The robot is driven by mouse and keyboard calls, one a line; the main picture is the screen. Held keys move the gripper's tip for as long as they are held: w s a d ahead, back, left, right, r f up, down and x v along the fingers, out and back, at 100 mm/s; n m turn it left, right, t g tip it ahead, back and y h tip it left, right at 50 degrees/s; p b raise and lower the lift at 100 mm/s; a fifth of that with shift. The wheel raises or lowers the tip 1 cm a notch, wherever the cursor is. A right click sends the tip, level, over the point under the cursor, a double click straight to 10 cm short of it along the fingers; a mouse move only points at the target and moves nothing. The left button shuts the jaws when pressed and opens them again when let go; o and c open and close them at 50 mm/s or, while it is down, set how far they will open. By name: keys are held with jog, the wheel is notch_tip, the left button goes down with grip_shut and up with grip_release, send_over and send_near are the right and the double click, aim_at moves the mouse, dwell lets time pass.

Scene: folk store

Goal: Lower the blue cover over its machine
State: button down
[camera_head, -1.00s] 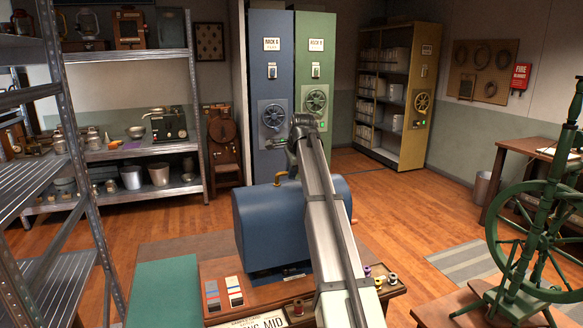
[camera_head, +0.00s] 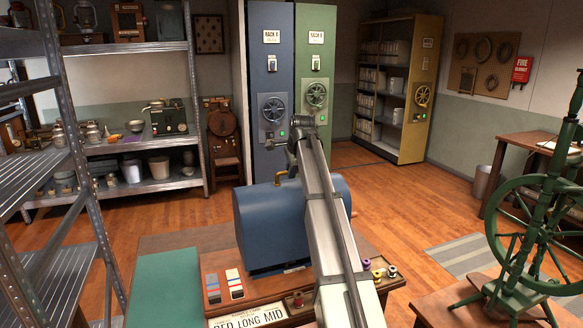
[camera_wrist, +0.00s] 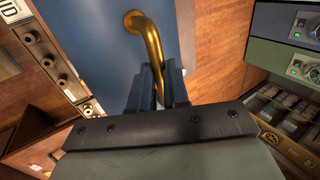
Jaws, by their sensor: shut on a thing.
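The blue cover (camera_head: 275,230) is a rounded metal hood with a brass handle (camera_head: 281,179) on top. It stands on a wooden bench in the middle of the head view and hides nearly all of its machine. A small dark and silver part shows at its lower front edge. In the wrist view, the blue cover (camera_wrist: 85,35) lies beyond my gripper (camera_wrist: 158,85), whose fingers are shut on the curved brass handle (camera_wrist: 150,40).
Colour swatches (camera_head: 224,285), a name plate (camera_head: 248,319) and several thread spools (camera_head: 379,272) lie on the bench front. A green spinning wheel (camera_head: 535,225) stands at right, metal shelving (camera_head: 60,190) at left. Blue and green racks (camera_head: 292,90) stand behind; the wooden floor between is open.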

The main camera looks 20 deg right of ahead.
aim_at(292, 184)
jog(key=shift+f, duration=1.6)
jog(key=shift+f, duration=1.1)
jog(key=c, duration=1)
grip_release()
jog(key=shift+c, duration=0.2)
jog(key=shift+s+f, duration=0.1)
jog(key=v, duration=1.3)
jog(key=shift+r, duration=0.4)
jog(key=shift+s, duration=0.1)
